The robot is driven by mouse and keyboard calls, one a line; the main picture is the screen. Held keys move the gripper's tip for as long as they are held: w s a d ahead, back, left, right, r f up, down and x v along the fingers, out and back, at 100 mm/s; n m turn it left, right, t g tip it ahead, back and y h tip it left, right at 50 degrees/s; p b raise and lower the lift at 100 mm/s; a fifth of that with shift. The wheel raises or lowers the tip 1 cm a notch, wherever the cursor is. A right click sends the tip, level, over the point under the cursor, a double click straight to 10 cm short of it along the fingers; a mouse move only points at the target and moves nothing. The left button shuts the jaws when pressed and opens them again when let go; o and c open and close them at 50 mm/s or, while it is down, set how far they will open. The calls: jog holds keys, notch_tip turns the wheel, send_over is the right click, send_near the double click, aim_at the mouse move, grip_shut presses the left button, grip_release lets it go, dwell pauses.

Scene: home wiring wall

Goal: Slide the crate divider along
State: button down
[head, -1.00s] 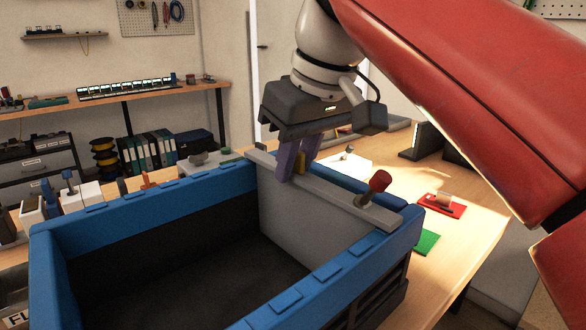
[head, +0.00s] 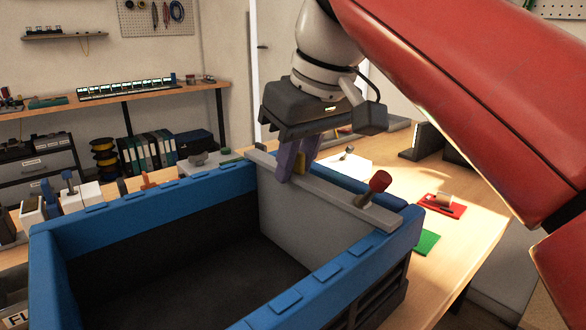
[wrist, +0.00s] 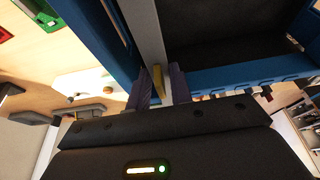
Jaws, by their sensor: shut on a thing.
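The crate (head: 140,207) has a blue rim and dark inner walls, and stands on the wooden bench in the head view. The grey divider (head: 290,228) spans it near its right end, with its top bar resting across both long rims. In the wrist view the yellow tab (wrist: 168,84) lies between the two fingers (wrist: 162,86), beside the grey divider bar (wrist: 145,30).
The crate's dark floor (head: 200,285) is empty left of the divider. A red card (head: 443,204) and a green card (head: 425,241) lie on the bench to the right.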

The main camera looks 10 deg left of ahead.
dwell(0.5)
jog(key=s+a, duration=0.6)
jog(key=s, duration=0.2)
jog(key=shift+a, duration=0.25)
jog(key=c, duration=1.2)
grip_release()
jog(key=shift+s, duration=0.1)
dwell(1.1)
jog(key=shift+o, duration=0.2)
